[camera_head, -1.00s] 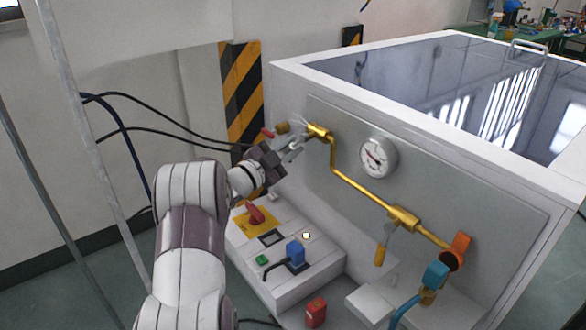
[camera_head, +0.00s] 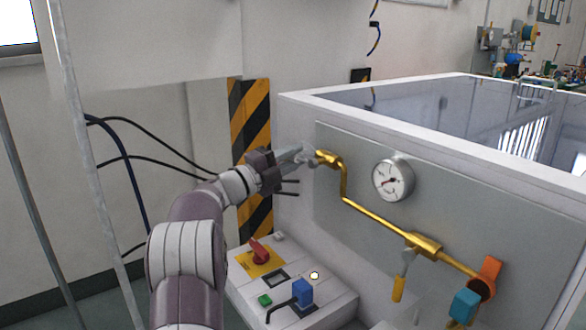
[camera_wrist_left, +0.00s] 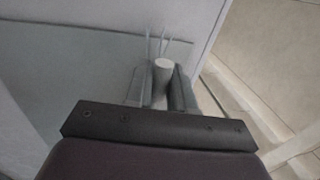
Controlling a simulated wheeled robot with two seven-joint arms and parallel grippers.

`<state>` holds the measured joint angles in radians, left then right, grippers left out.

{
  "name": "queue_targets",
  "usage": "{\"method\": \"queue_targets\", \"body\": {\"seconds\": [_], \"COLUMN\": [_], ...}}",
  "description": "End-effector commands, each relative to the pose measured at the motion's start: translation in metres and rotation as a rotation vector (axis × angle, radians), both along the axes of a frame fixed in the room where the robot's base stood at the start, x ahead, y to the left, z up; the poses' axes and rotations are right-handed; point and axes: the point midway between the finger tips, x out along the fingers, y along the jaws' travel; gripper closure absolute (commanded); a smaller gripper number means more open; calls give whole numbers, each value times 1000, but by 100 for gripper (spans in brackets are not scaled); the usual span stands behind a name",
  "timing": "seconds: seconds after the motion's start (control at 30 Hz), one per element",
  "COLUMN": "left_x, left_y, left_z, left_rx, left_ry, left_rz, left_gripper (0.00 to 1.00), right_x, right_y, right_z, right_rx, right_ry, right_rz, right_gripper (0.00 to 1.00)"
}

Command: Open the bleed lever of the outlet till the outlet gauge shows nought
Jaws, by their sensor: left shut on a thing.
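The brass outlet pipe (camera_head: 365,208) runs along the grey panel. The round white outlet gauge (camera_head: 393,180) sits above it, its dark red needle toward the lower left; the exact reading is too small to tell. My left gripper (camera_head: 306,158) is at the pipe's upper left brass end (camera_head: 328,159). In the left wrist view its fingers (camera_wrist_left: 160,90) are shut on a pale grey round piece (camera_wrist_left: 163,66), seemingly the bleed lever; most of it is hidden. Thin pale streaks rise beyond it. My right gripper is not in view.
A brass valve (camera_head: 424,245) with a yellow-gripped hanging handle (camera_head: 399,288) is on the pipe. Orange (camera_head: 487,275) and blue (camera_head: 465,305) handles are at lower right. A control box (camera_head: 318,288) with a red switch (camera_head: 259,250) stands below my gripper.

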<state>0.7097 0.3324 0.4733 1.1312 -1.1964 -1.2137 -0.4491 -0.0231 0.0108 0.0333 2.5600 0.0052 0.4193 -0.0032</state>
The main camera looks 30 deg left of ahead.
Motion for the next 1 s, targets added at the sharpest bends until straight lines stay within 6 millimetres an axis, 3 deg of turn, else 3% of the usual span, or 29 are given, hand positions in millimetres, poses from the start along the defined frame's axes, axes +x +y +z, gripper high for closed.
{"method": "queue_targets", "body": {"seconds": [0.63,0.67,0.7,1.0], "left_x": [0,0,0,-1], "left_y": [0,0,0,1], "left_z": [3,3,3,3], "left_rx": [46,46,46,44], "left_ry": [-19,-19,-19,-18], "left_rz": [0,0,0,-1], "left_gripper": [100,74,60,59], "right_x": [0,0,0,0], "right_y": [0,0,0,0], "right_z": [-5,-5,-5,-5], "right_rx": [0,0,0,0], "right_ry": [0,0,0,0], "right_rz": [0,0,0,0], "right_gripper": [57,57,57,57]}}
